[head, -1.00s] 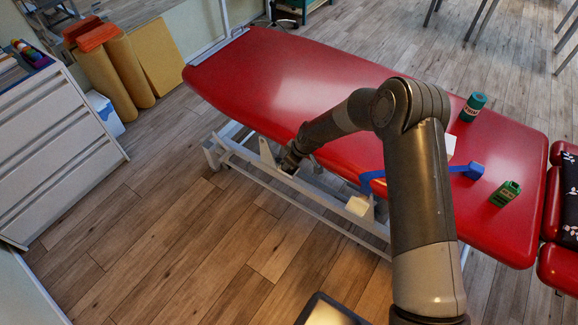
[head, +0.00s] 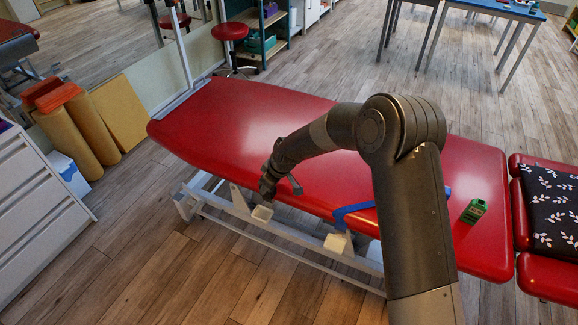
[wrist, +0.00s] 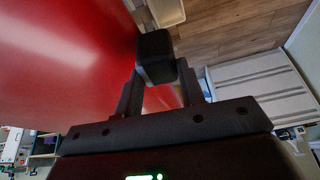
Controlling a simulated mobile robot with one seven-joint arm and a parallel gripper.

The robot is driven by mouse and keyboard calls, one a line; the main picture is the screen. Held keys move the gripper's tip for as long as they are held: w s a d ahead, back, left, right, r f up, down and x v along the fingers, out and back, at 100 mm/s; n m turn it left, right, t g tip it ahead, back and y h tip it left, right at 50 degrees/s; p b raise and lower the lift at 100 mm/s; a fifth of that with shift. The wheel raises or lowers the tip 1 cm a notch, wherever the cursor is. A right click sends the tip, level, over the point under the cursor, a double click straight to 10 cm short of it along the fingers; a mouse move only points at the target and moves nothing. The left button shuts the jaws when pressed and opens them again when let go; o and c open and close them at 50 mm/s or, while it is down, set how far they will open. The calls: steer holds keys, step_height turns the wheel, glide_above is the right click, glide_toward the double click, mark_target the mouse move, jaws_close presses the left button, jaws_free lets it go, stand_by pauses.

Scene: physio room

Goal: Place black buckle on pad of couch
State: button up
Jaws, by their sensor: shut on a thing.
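The black buckle (wrist: 155,57) shows as a dark block between my fingertips in the wrist view. My gripper (wrist: 160,80) is shut on it. In the head view my gripper (head: 268,188) hangs at the near long edge of the red couch pad (head: 240,120), left of the blue strap. I cannot make out the buckle clearly in the head view. In the wrist view the red pad (wrist: 60,60) fills the left side, with floor at the upper right. I cannot tell whether the buckle touches the pad.
A blue strap (head: 352,211) lies over the pad's near edge. A green box (head: 473,211) stands on the pad's right part. A patterned black cushion (head: 552,200) lies at the far right. The pad's left and middle are bare. My arm hides part of the pad.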

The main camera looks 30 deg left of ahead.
steer(key=w+d+r+m+t+h, duration=0.1)
steer(key=w+d+r+m+t, duration=0.1)
steer(key=w+d+r+m, duration=0.55)
steer(key=w+d+r+m+t+h, duration=0.25)
steer(key=w+d+m, duration=0.25)
steer(key=w+d, duration=0.65)
steer(key=shift+g+y, duration=0.35)
steer(key=shift+y, duration=0.1)
steer(key=shift+s+a+f, duration=0.4)
steer(key=shift+a+f, duration=1.05)
steer(key=shift+f, duration=0.25)
steer(key=shift+s+a+f, duration=0.45)
steer(key=shift+a+f, duration=1)
steer(key=shift+f, duration=0.3)
steer(key=shift+s+a+f, duration=0.4)
steer(key=shift+a+f, duration=1.05)
steer(key=shift+f, duration=0.25)
steer(key=o, duration=1)
steer(key=shift+f, duration=0.15)
steer(key=shift+o, duration=0.2)
steer(key=v, duration=1.2)
